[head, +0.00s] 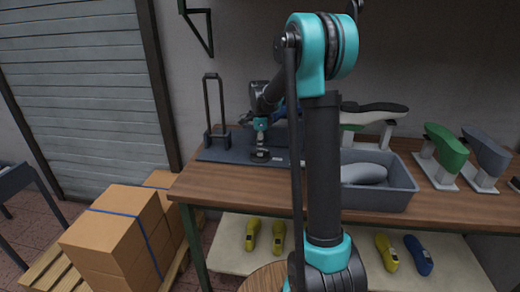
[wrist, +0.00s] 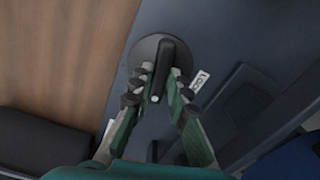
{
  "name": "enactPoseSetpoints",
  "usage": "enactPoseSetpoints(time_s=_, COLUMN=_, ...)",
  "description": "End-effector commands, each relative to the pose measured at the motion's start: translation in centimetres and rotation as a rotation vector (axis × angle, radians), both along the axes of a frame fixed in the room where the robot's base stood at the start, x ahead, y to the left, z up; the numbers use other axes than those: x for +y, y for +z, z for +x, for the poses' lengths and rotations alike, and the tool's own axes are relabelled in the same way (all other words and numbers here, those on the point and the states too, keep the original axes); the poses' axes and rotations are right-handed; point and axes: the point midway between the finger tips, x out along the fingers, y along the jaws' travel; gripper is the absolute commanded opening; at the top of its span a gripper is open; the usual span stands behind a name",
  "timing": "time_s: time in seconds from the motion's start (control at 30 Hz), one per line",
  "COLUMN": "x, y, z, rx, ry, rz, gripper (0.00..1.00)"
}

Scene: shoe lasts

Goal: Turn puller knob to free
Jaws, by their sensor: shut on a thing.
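The puller knob (wrist: 164,58) is a black bar handle on a round black disc, seen from above in the wrist view. A small white dot marks the near end of its bar. My gripper (wrist: 161,80) is shut on the bar, with one finger on each side. A white label (wrist: 199,79) with partly readable letters, apparently "LOC", lies just right of the disc. In the head view my gripper (head: 261,138) points down at the knob (head: 261,155) on the puller's dark base plate (head: 222,152). The bar's exact angle is unclear there.
A black upright frame (head: 213,110) stands at the plate's left. A grey bin (head: 390,200) holding a grey last stands right of my arm on the wooden bench (head: 235,185). A green last (head: 445,148) stands farther right.

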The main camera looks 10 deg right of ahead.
Motion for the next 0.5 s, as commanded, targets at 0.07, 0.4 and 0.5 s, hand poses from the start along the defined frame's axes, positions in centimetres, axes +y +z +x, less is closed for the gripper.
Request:
enactPoseSetpoints(time_s=0.07, x=0.01, y=0.03, z=0.05, rx=-0.001, ry=-0.052, rz=0.000, gripper=0.00)
enactPoseSetpoints(time_s=0.4, x=0.01, y=0.03, z=0.05, rx=-0.001, ry=-0.209, rz=0.000, gripper=0.00)
enactPoseSetpoints(time_s=0.5, x=0.01, y=0.03, z=0.05, rx=-0.001, ry=-0.228, rz=0.000, gripper=0.00)
